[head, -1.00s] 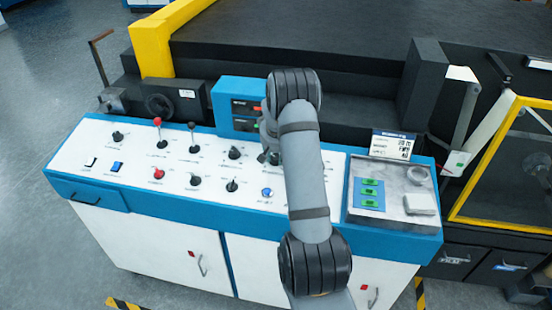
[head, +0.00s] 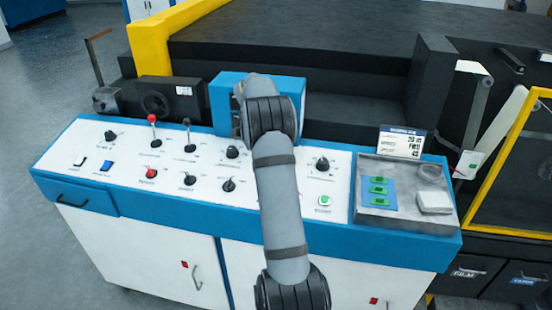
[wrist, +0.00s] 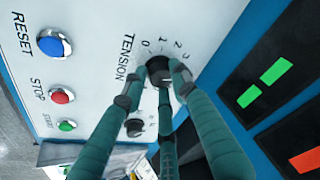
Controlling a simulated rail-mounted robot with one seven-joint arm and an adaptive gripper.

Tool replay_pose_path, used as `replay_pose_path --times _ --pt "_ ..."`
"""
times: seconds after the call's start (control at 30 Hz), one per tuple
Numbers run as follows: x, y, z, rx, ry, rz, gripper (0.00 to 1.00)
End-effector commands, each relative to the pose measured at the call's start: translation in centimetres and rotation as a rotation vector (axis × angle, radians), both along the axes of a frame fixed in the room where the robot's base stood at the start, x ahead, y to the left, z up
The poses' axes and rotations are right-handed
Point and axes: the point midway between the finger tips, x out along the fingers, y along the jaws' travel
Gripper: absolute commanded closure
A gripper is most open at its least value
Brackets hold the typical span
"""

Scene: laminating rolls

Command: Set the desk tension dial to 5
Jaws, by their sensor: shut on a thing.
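The tension dial (wrist: 157,65) is a small black knob on the white panel, beside the printed word TENSION in the wrist view. Printed numbers 0, 1, 2 and 3 show around its far side; the rest of the scale is covered by my fingers. My gripper (wrist: 160,80) is shut on the dial, with its teal fingers around the knob. I cannot tell which number the dial points to. In the head view my arm hides the dial and the gripper.
Blue RESET (wrist: 53,45), red STOP (wrist: 62,96) and green START (wrist: 67,126) buttons lie to the left. Another black knob (wrist: 135,127) is close below the dial. The display box (head: 290,92) stands behind the panel. A tray (head: 395,217) is at the desk's right.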

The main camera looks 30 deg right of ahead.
Motion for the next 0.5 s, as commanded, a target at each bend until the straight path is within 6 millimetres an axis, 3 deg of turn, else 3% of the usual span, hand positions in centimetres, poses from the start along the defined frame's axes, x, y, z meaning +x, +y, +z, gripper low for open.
replay_pose_path --times 0.5 --pt "0.33 0.77 -0.09 0.07 -0.038 -0.422 0.98"
